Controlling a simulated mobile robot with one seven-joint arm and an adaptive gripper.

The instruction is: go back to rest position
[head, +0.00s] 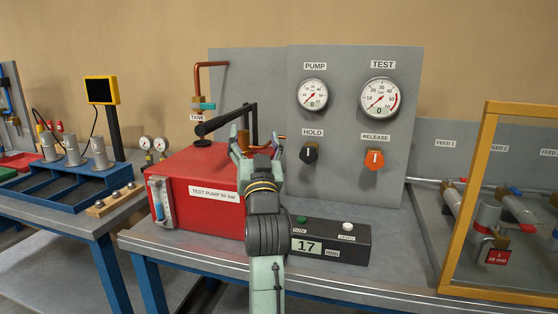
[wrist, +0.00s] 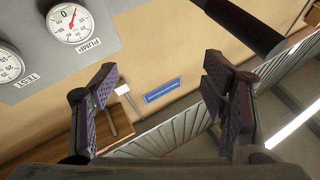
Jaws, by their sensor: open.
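My gripper (head: 256,142) is raised in front of the red test pump (head: 190,180), near the black pump lever (head: 222,120). In the wrist view my gripper (wrist: 160,85) is open, with its two padded fingers wide apart and nothing between them. The lever's black bar (wrist: 242,25) crosses the upper right of the wrist view, beyond the fingertips and apart from them there.
The grey panel (head: 350,85) carries the pump gauge (head: 312,95), test gauge (head: 381,98), black hold knob (head: 309,154) and orange release knob (head: 374,160). A counter box (head: 350,240) reading 17 sits right of my arm. A yellow-framed guard (head: 478,180) stands at right.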

